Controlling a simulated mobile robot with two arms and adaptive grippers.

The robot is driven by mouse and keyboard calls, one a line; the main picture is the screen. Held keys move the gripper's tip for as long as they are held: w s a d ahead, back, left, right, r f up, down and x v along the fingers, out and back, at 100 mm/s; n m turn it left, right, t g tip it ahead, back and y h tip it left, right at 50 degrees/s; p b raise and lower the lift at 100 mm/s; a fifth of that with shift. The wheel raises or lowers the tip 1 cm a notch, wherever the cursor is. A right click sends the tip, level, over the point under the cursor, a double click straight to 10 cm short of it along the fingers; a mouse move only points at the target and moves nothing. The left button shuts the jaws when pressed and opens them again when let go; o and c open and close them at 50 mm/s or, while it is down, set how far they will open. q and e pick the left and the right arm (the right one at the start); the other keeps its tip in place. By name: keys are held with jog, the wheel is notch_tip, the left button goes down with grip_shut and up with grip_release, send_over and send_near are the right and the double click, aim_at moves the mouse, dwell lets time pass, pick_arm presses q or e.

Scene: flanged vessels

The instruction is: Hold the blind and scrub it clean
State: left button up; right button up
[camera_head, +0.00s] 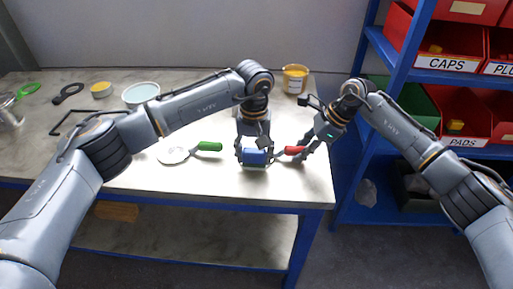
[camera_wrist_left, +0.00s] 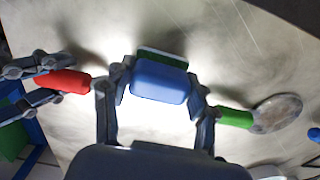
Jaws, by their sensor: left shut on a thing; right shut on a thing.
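My left gripper (camera_head: 255,154) is shut on a blue scrubber block (camera_wrist_left: 160,82) with a green layer on its far side, low over the table near its front edge. My right gripper (camera_head: 301,150) is shut on a red handle (camera_wrist_left: 62,81), just right of the scrubber. The handle points toward the scrubber; whatever is at its end is mostly hidden by the scrubber and left fingers, so I cannot tell if they touch. A second piece, a pale round disc (camera_head: 173,155) with a green handle (camera_head: 209,146), lies on the table to the left.
The table (camera_head: 270,190) also holds a yellow tub (camera_head: 295,78), a pale-blue round dish (camera_head: 140,95), a small yellow round (camera_head: 100,90), a green ring (camera_head: 28,88) and a black bent frame (camera_head: 62,127). A blue shelf (camera_head: 405,62) with labelled bins stands right.

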pick_arm(q)
jog(key=shift+w+a, duration=0.15)
jog(key=shift+w, duration=3.7)
jog(key=shift+s, duration=3.8)
jog(key=shift+r, duration=4.05)
pick_arm(e)
jog(key=o, duration=1.1)
jog(key=shift+r, duration=0.1)
jog(key=v, duration=1.1)
jog(key=shift+d+r, duration=0.25)
jog(key=shift+r, duration=0.1)
